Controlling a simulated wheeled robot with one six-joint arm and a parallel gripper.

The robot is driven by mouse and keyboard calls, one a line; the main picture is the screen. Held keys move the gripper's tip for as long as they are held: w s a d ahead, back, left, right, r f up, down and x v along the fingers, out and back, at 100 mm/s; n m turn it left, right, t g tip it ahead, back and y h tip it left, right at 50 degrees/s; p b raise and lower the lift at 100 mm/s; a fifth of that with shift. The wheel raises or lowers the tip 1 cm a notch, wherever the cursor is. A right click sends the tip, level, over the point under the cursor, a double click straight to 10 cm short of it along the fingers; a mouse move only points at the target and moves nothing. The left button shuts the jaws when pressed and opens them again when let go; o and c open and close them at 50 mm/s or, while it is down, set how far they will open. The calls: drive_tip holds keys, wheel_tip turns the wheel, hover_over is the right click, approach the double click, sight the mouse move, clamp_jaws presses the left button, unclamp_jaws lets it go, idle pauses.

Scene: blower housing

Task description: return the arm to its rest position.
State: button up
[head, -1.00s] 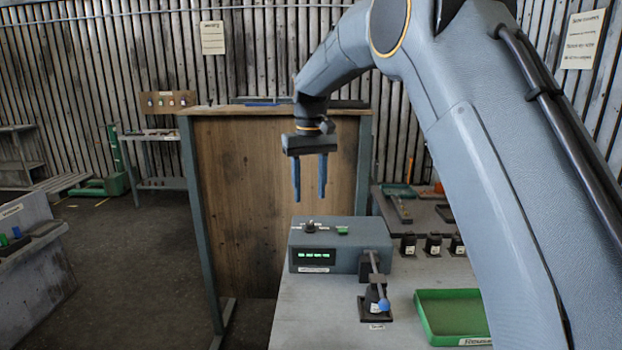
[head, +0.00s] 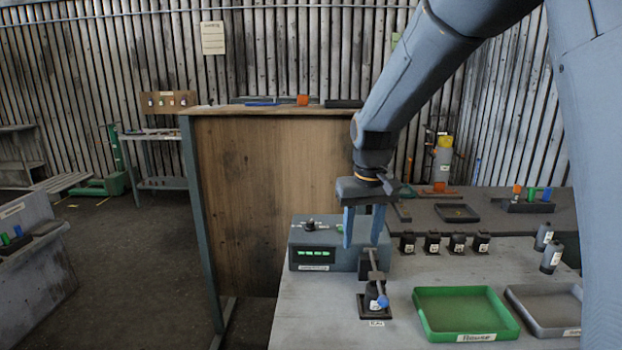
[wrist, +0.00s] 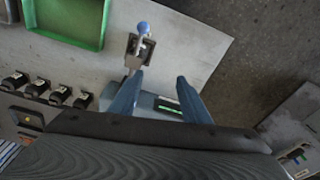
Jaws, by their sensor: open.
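My gripper (head: 363,228) is open and empty, its two blue fingers pointing down. In the head view it shows in front of the right part of the grey box with a green display (head: 318,254). In the wrist view my gripper (wrist: 158,98) has its fingers apart with nothing between them, and the green display of the box (wrist: 168,109) shows between and beyond them. My arm comes down from the upper right. A stand with a blue-knobbed lever (head: 376,298) is just below the gripper in the head view; it also shows in the wrist view (wrist: 140,45).
A green tray (head: 425,318) and a grey tray (head: 518,306) lie on the grey table (head: 310,325). Several small black holders (head: 432,243) stand behind them. A tall wooden panel (head: 265,180) is behind the box. Open floor is at the left.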

drive_tip(key=s+d+f+m+t, duration=0.1)
drive_tip(key=s+d+f, duration=0.3)
drive_tip(key=s, duration=0.5)
drive_tip(key=s+d+f+m, duration=0.1)
drive_tip(key=s+d+f, duration=0.25)
drive_tip(key=s, duration=0.65)
wheel_tip(320, 180, down, 11)
drive_tip(key=g+b, duration=0.1)
drive_tip(key=b, duration=0.9)
drive_tip(key=shift+w+f, duration=0.15)
drive_tip(key=shift+w, duration=0.05)
